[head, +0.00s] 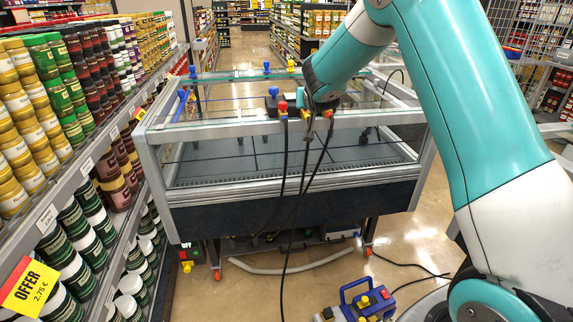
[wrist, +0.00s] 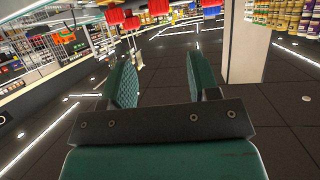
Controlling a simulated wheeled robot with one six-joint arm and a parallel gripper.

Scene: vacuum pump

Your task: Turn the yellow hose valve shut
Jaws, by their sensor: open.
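In the head view a small yellow valve (head: 291,65) stands on the far rim of a glass-topped chest, beside a blue one (head: 266,67). Small yellow parts also show under a red knob (head: 282,106) on the near rim, where dark hoses hang down. I cannot tell for sure which is the hose valve. My arm ends over the near rim, by these fittings; its fingers cannot be made out there. In the wrist view my gripper (wrist: 164,78) is open, with nothing between its green fingers. No yellow valve is clear in that view.
The chest (head: 290,183) has a metal frame. A pump (head: 360,303) with a blue handle stands on the floor in front, with a cable running right. Stocked shelves (head: 75,190) line the left. Open floor (head: 410,240) shows to the right of the chest.

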